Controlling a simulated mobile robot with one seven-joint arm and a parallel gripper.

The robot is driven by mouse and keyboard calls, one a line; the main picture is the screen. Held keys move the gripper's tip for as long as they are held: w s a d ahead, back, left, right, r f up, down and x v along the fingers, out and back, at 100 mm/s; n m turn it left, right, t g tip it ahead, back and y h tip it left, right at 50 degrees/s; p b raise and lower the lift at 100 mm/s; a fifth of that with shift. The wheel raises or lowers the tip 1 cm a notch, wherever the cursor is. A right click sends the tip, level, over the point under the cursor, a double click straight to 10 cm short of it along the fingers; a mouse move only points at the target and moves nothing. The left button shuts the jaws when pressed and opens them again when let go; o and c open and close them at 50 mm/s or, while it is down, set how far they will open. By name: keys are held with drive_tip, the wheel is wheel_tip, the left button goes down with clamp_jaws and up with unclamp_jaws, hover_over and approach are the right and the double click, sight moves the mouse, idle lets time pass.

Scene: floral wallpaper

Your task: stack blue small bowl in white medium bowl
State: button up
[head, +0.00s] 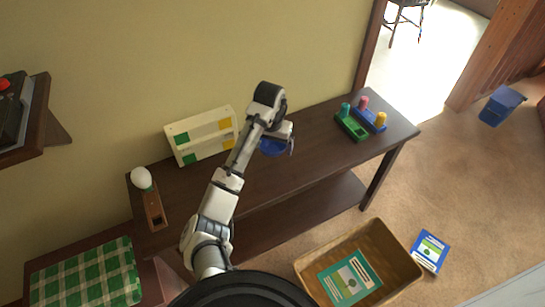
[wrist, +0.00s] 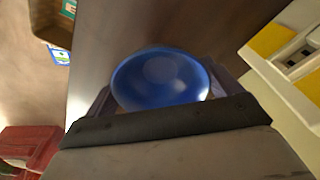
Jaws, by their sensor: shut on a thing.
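The blue small bowl (head: 272,147) is in my gripper (head: 282,141), over the middle of the dark table. In the wrist view the bowl (wrist: 160,78) sits between the two fingers, with its hollow inside facing the camera. My gripper is shut on it. Whether the bowl touches the table is hard to tell. I cannot make out a clear white medium bowl. A white rounded thing (head: 142,178) stands at the table's left end, by a narrow wooden block; its exact shape is unclear.
A cream box with green and yellow squares (head: 201,136) stands against the wall, left of my gripper. Green (head: 351,125) and blue (head: 369,119) peg blocks stand at the right end of the dark table (head: 315,155). A brown bin (head: 308,267) is on the floor in front.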

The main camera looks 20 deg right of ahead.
sight(272, 163)
drive_tip(key=shift+f, duration=2.85)
drive_tip(key=shift+f, duration=0.1)
drive_tip(key=o, duration=0.8)
drive_tip(key=shift+c, duration=0.2)
drive_tip(key=r, duration=0.8)
drive_tip(key=s+r, duration=0.1)
drive_tip(key=r, duration=0.3)
drive_tip(key=shift+s+a+r+p, duration=0.1)
drive_tip(key=shift+a+p, duration=0.2)
drive_tip(key=shift+a, duration=0.05)
